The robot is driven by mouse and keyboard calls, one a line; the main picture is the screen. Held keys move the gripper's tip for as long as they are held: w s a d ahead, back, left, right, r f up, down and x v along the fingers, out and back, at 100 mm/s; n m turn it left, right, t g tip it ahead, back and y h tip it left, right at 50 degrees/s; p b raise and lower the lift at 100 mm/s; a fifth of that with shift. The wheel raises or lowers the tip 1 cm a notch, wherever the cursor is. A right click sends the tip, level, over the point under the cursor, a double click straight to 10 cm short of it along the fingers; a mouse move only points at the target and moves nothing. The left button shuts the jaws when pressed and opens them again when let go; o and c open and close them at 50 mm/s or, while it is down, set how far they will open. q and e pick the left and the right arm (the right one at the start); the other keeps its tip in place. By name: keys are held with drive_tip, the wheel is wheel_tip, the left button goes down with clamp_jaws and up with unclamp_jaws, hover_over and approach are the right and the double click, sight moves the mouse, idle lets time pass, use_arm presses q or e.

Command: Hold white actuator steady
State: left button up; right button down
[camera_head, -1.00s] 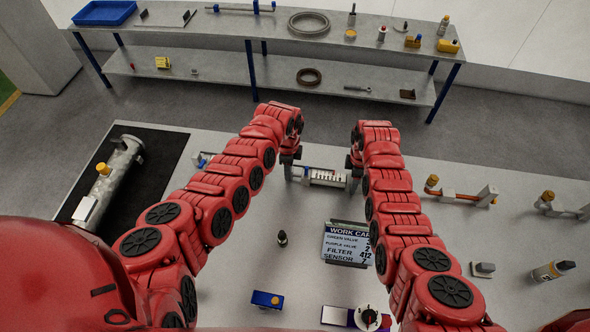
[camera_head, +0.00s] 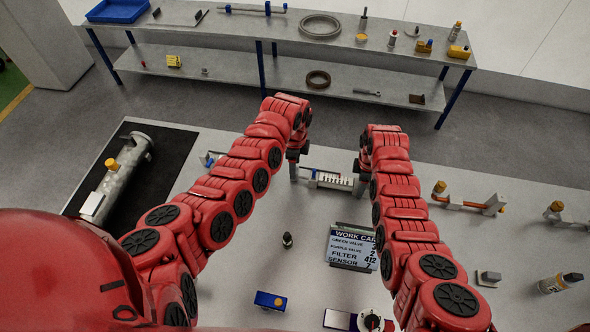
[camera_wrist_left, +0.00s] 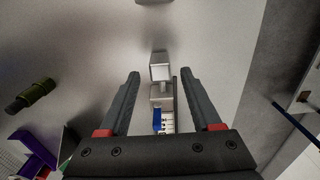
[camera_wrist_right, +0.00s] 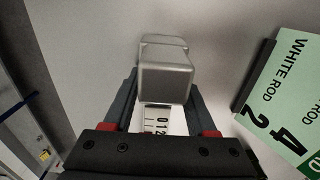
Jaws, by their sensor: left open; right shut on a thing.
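The white actuator (camera_head: 329,180) lies across the bench between my two grippers in the head view, its scale strip facing up. My right gripper (camera_head: 360,184) is at its right end. In the right wrist view its fingers are shut on the actuator's grey end block (camera_wrist_right: 165,75), with the numbered scale (camera_wrist_right: 156,122) below. My left gripper (camera_head: 293,172) is at the left end. In the left wrist view its fingers (camera_wrist_left: 158,88) are open on both sides of the actuator (camera_wrist_left: 161,98), with gaps. A blue mark (camera_wrist_left: 157,120) shows on the actuator there.
A work card (camera_head: 352,246) stands in front of the actuator. A small dark-topped part (camera_head: 287,240) and a blue block (camera_head: 270,300) are nearer. Orange-ended rod fixtures (camera_head: 468,204) stand at right. A grey cylinder (camera_head: 122,172) lies on a black mat (camera_head: 165,160) at left.

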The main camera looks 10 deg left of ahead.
use_arm(q)
wheel_tip(320, 180, up, 8)
drive_tip(key=shift+r, duration=0.2)
use_arm(e)
drive_tip(key=shift+a, duration=0.1)
drive_tip(key=shift+c, duration=0.6)
unclamp_jaws()
drive_tip(key=shift+r, duration=0.1)
